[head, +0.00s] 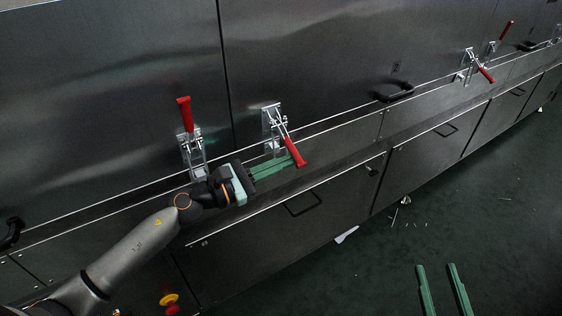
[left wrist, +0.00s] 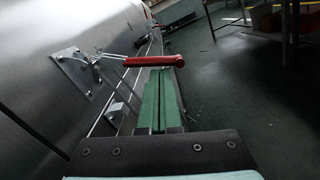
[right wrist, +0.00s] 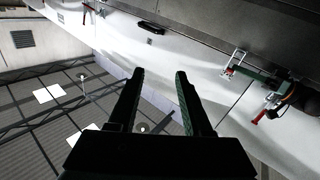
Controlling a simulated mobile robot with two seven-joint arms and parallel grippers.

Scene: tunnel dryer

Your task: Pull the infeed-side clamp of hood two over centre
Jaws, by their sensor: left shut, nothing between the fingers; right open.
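A steel toggle clamp (head: 272,120) on the hood panel has its red handle (head: 295,152) slanting down to the right. My left gripper (head: 296,161) is shut and empty, its green fingertips at the handle's lower part. In the left wrist view the red handle (left wrist: 153,61) crosses just at the tips of the shut fingers (left wrist: 158,72); I cannot tell whether they touch. Left of it, another clamp (head: 190,146) has its red handle (head: 184,113) upright. My right gripper (head: 436,268) is open and empty, low above the floor in the head view; its fingers also show in the right wrist view (right wrist: 159,72).
More clamps stand farther right, one with its handle down (head: 485,72) and one with its handle up (head: 507,30). Black hood handles (head: 395,92) stick out from the panels. Lower drawers (head: 300,205) run below the ledge. The green floor (head: 470,190) has scattered scraps.

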